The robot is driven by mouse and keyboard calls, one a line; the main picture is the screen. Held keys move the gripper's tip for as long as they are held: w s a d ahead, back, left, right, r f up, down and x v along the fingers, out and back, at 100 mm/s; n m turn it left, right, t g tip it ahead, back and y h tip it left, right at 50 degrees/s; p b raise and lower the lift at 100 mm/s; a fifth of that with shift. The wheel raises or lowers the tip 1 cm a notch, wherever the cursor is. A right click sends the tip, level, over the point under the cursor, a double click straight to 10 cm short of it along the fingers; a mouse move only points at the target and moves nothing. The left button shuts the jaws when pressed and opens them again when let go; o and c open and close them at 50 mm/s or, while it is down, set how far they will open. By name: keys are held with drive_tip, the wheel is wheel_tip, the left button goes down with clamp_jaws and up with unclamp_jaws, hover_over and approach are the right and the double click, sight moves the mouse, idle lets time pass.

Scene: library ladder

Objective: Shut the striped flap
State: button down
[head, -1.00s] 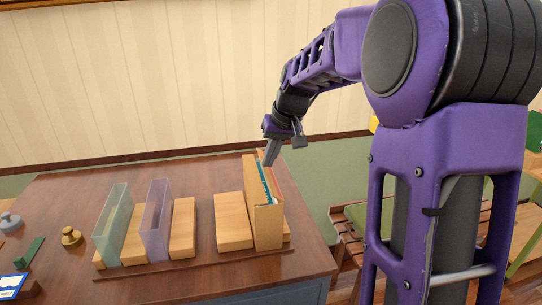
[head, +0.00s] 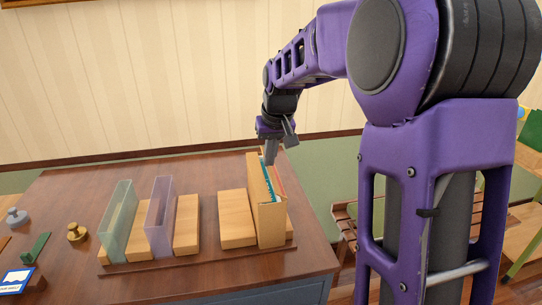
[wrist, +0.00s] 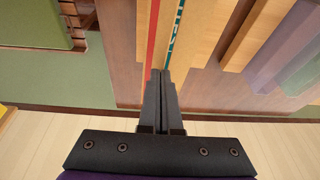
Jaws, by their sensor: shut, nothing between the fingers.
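I cannot make out a striped flap for certain in either view. My gripper (head: 270,157) is shut and empty, pointing down at the back end of an upright wooden holder (head: 270,222) on the desk. A teal-and-white edged item (head: 270,184) and a red item stand in the holder. In the wrist view my closed fingertips (wrist: 160,75) lie close to the lower ends of the red strip (wrist: 152,32) and the teal-and-white strip (wrist: 174,34). I cannot tell whether they touch.
Wooden blocks (head: 236,219), a green clear holder (head: 118,222) and a purple clear holder (head: 159,217) stand left of the wooden holder on the desk (head: 190,280). Brass (head: 77,233) and grey (head: 17,218) weights stand at left. A slatted bench (head: 345,226) is at right.

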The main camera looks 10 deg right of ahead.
drive_tip(key=shift+a+h, duration=0.2)
drive_tip(key=shift+h, duration=0.2)
drive_tip(key=shift+a+f, duration=0.35)
drive_tip(key=shift+a, duration=0.05)
drive_tip(key=shift+a+f, duration=0.2)
drive_tip(key=shift+a, duration=0.1)
drive_tip(key=shift+d, duration=0.2)
idle(0.5)
